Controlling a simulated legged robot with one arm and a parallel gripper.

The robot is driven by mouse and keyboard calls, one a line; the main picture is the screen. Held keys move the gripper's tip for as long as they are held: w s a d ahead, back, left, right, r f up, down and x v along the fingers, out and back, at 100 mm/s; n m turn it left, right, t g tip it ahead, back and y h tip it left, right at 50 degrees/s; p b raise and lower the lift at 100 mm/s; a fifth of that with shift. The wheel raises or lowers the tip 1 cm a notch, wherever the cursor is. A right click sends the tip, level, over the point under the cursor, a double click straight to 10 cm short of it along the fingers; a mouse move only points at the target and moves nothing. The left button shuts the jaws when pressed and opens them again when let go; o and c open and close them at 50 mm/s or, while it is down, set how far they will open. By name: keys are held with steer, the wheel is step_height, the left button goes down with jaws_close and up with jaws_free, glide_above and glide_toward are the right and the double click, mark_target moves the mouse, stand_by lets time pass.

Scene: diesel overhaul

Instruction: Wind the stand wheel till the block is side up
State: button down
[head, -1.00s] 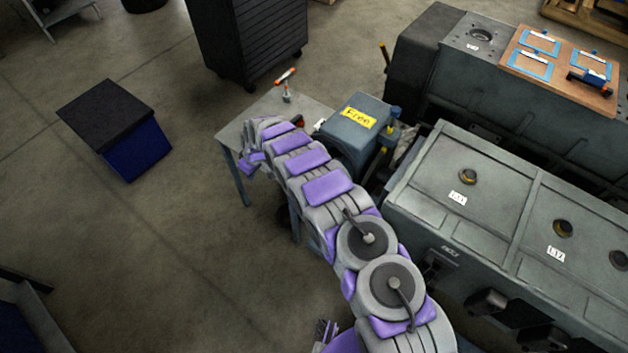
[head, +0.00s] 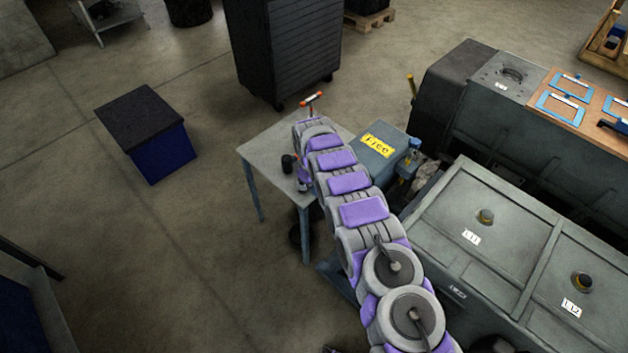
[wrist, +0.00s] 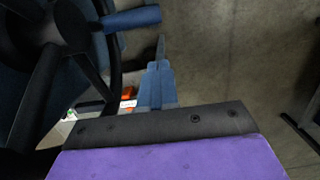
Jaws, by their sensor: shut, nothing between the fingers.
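A black spoked wheel (wrist: 40,75) fills the left of the wrist view, with a blue handle (wrist: 132,19) at its rim on the upper right. My gripper (wrist: 161,48) is shut and empty, just right of the rim and below the handle. I cannot tell whether it touches either. In the head view my arm hides the wheel, and its far end is over a small table.
A small grey table (head: 262,150) holds an orange-handled tool (head: 312,99). A blue-grey box with a yellow "Free" sign (head: 379,145) stands between table and block. A black cabinet (head: 285,50) stands behind. A blue bin with a dark lid (head: 147,130) stands left; floor around it is clear.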

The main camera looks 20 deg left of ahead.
steer(key=s+d+f, duration=0.1)
steer(key=d+f, duration=0.2)
steer(key=f, duration=0.2)
steer(key=shift+s+d, duration=0.2)
steer(key=shift+d, duration=0.05)
stand_by(0.4)
